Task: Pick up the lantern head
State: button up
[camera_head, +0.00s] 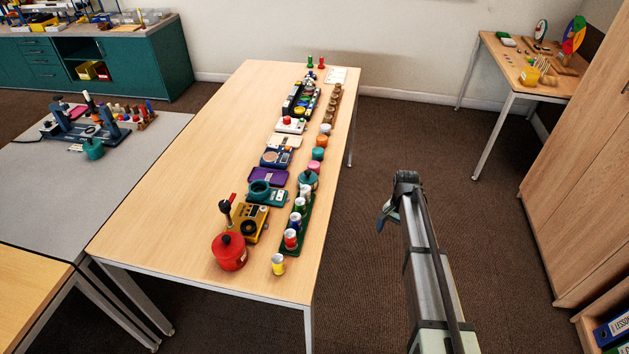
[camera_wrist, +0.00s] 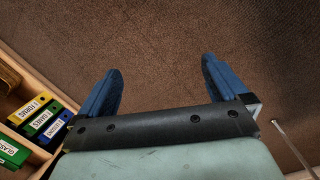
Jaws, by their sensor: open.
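I cannot tell for sure which object is the lantern head; many small pieces stand on the long wooden table (camera_head: 180,170) in the head view. At its near end are a red lidded pot (camera_head: 229,252), a yellow device (camera_head: 250,222) with a black knob, a small yellow cup (camera_head: 278,264) and a teal ring-shaped piece (camera_head: 261,189). My gripper (camera_head: 386,213) is to the right of this table, over the floor and apart from everything. In the wrist view, its two blue fingers (camera_wrist: 162,66) are spread wide with only brown carpet between them.
A green tray (camera_head: 301,222) of small cups runs along the table's right side. A grey table (camera_head: 60,185) stands left, with a teal pot (camera_head: 94,149). A wooden cabinet (camera_head: 580,170) stands right. Binders (camera_wrist: 45,122) sit on a shelf in the wrist view. The table's left half is clear.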

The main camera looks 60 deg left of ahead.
jog(key=s+a+r, duration=0.3)
jog(key=a+r, duration=0.3)
jog(key=a, duration=0.2)
jog(key=s+a+r, duration=0.3)
jog(key=a+r, duration=0.2)
jog(key=a, duration=0.2)
notch_tip(320, 180, up, 13)
jog(key=n+t+y, duration=0.1)
send_over(307, 175)
jog(key=shift+w+a+f, duration=0.1)
jog(key=shift+a+f, duration=0.05)
jog(key=shift+a, duration=0.35)
notch_tip(307, 175, down, 14)
jog(key=shift+w+d+r, duration=0.1)
jog(key=shift+d+r, duration=0.05)
jog(key=shift+r, duration=0.1)
jog(key=c, duration=1.1)
